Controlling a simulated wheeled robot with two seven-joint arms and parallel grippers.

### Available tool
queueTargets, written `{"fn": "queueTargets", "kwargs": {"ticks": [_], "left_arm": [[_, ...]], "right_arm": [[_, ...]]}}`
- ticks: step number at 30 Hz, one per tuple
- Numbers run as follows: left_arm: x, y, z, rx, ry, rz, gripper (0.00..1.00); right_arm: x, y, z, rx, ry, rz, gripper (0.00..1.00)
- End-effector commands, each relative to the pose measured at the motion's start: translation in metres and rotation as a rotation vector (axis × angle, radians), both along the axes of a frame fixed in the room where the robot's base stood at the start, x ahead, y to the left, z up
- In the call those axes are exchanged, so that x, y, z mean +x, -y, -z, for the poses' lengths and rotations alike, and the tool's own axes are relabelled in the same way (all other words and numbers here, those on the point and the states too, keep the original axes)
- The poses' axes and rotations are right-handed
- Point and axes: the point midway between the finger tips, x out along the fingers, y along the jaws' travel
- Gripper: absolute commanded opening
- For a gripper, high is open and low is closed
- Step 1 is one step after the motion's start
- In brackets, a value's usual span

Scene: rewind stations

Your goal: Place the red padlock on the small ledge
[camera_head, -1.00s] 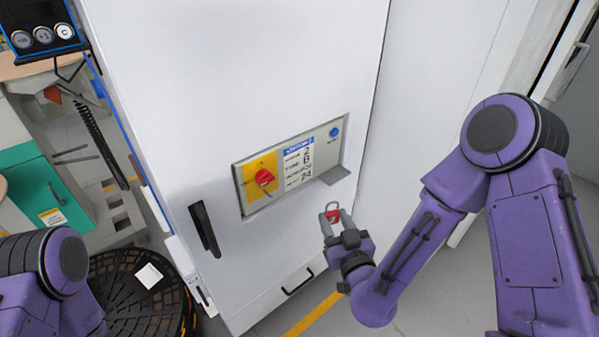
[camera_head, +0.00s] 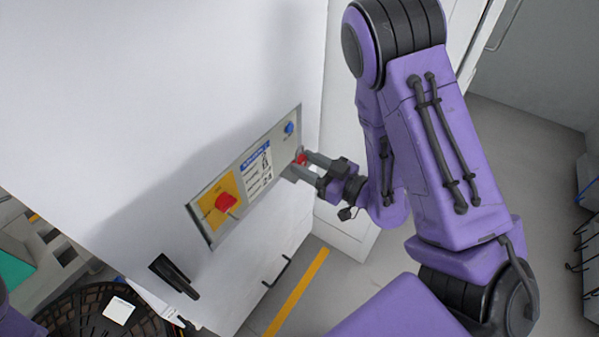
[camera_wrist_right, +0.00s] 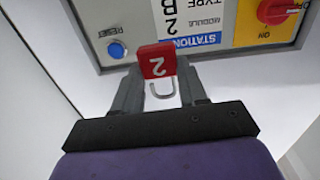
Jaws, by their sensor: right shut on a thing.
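The red padlock (camera_wrist_right: 157,61), marked 2, is between the fingers of my right gripper (camera_wrist_right: 160,85) in the right wrist view, its metal shackle toward the palm. In the head view the red padlock (camera_head: 301,159) shows at the fingertips of my right gripper (camera_head: 306,166), close to the right end of the station panel (camera_head: 222,185). The small ledge is mostly hidden behind the gripper there, so I cannot tell whether the padlock touches it. My left gripper is out of view.
The panel carries a red rotary switch (camera_head: 227,202) on a yellow plate and a blue reset button (camera_head: 289,128). A black door handle (camera_head: 174,275) sticks out of the white cabinet (camera_head: 150,110). A black round basket (camera_head: 75,315) stands at the lower left.

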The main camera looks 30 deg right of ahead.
Motion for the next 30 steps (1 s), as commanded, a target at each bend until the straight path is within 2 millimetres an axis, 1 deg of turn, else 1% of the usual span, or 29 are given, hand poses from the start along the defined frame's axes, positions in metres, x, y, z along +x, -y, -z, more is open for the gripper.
{"fn": "queueTargets", "kwargs": {"ticks": [1, 6, 9, 10, 12, 18, 21, 25, 27, 30], "left_arm": [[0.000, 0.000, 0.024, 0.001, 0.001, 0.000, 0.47], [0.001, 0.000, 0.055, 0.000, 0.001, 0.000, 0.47], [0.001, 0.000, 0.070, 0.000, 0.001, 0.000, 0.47], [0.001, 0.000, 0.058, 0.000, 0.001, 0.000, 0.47], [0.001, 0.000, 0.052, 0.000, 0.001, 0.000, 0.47], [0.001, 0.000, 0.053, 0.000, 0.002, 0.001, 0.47], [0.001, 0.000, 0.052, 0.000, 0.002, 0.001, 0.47], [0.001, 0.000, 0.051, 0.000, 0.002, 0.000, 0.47], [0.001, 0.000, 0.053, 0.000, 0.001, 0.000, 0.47], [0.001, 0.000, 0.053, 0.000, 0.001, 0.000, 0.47]], "right_arm": [[0.006, 0.002, 0.014, -0.007, 0.007, -0.002, 0.10], [0.018, 0.008, 0.018, -0.005, 0.005, -0.006, 0.10], [0.025, 0.012, 0.019, -0.004, 0.006, -0.001, 0.10], [0.031, 0.016, 0.014, -0.002, 0.002, 0.000, 0.10], [0.044, 0.022, 0.019, 0.001, -0.001, -0.002, 0.10], [0.069, 0.036, 0.055, 0.002, -0.002, -0.003, 0.10], [0.078, 0.041, 0.068, 0.002, -0.001, -0.004, 0.10], [0.088, 0.046, 0.082, 0.001, -0.001, -0.003, 0.10], [0.087, 0.046, 0.096, 0.003, -0.002, -0.003, 0.10], [0.087, 0.046, 0.109, 0.002, -0.001, -0.003, 0.10]]}}
